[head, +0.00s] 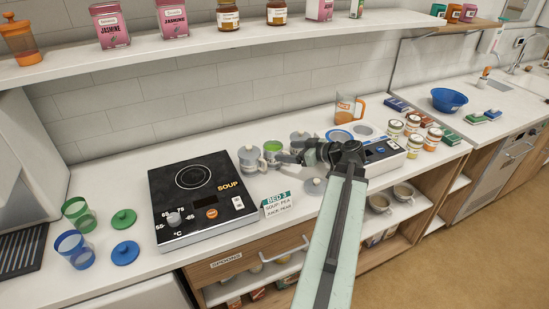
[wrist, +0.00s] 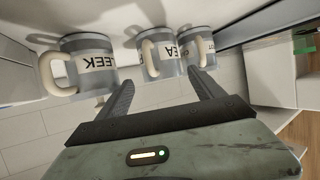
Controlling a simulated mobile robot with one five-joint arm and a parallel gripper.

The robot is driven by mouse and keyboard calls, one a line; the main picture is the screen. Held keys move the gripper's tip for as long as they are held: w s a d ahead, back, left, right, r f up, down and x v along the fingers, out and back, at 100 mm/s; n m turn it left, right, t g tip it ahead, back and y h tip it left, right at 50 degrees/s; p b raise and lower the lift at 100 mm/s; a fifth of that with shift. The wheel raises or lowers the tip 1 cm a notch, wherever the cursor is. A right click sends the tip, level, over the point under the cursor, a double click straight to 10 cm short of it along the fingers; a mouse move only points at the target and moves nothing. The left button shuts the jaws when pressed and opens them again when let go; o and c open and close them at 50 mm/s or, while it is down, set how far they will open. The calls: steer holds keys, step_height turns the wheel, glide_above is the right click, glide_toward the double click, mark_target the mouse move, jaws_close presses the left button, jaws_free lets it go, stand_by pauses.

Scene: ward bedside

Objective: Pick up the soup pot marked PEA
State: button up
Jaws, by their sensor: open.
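In the wrist view, which is upside down, the pot whose label shows "EA" (wrist: 171,62) stands in the middle, its cream handle facing me. My gripper (wrist: 161,79) is open, with the pot ahead between its two fingers; I cannot tell whether it is touching. A pot marked LEEK (wrist: 88,70) is on the left, and a third pot (wrist: 208,44) with a mostly hidden label is close on the right. In the head view, my gripper (head: 288,157) is beside the grey pots, and labels there are unreadable. One pot (head: 272,157) has a green top.
A black hob (head: 200,222) lies left of the pots. A card (head: 278,203) reading BED 3, SOUP: PEA stands in front, near a loose grey lid (head: 315,186). A white appliance (head: 378,150) and jars (head: 411,124) are on the right. A shelf (head: 190,50) overhangs the counter.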

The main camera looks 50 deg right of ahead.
mark_target(281, 149)
steer(key=x, duration=0.2)
steer(key=b+x, duration=0.1)
steer(key=x, duration=0.3)
steer(key=shift+w+r, duration=0.1)
steer(key=shift+r, duration=0.25)
steer(key=c, duration=1.5)
step_height(281, 149, up, 10)
steer(key=p, duration=1)
steer(key=shift+r, duration=0.2)
